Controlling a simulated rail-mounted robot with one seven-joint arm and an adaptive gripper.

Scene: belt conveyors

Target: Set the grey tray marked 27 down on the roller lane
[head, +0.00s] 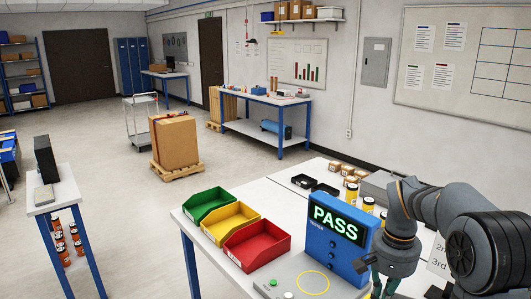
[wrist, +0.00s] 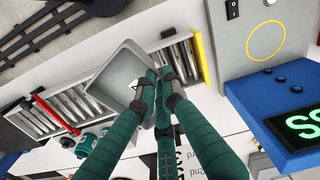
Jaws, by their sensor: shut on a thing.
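The grey tray (wrist: 126,62) shows in the wrist view, tilted in the picture, with a white label inside. My fingers partly cover the label, so I cannot read its number. My gripper (wrist: 161,74) is shut on the tray's right-hand wall. The roller lane (wrist: 72,104) runs beneath the tray in the picture, its metal rollers showing on both sides of it. I cannot tell whether the tray touches the rollers. In the head view my gripper (head: 376,284) is low at the bottom edge, and the tray and lane are out of sight.
A red bar (wrist: 54,115) crosses the lane on the left and a yellow strip (wrist: 201,52) marks its right end. The blue PASS display (head: 337,222) stands close by my gripper. Green, yellow and red bins (head: 257,245) stand left of it. A black slatted part (wrist: 50,28) lies at upper left.

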